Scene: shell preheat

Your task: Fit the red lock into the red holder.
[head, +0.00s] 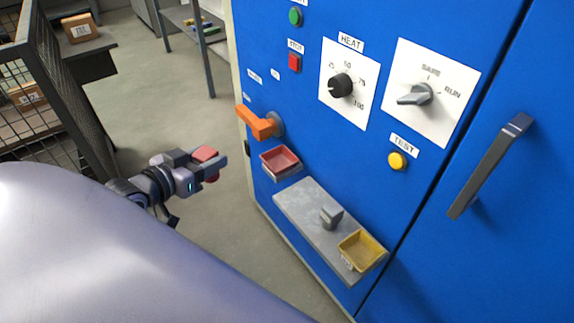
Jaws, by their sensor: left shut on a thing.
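My left gripper (216,166) is shut on the red lock (206,154), which shows as a small red piece at the fingers, partly hidden by them. The gripper is to the left of the blue cabinet, in front of the grey floor. The red holder (281,160) is a shallow red tray on the cabinet front, below the orange handle. In the picture the lock is left of the holder, with a gap between them. My right gripper is not in view.
An orange handle (258,123) juts from the blue cabinet (330,130) just above the holder. A grey shelf (303,217) below carries a grey piece (331,216) and a yellow tray (361,251). A mesh cage (60,90) stands at the left. The floor between is clear.

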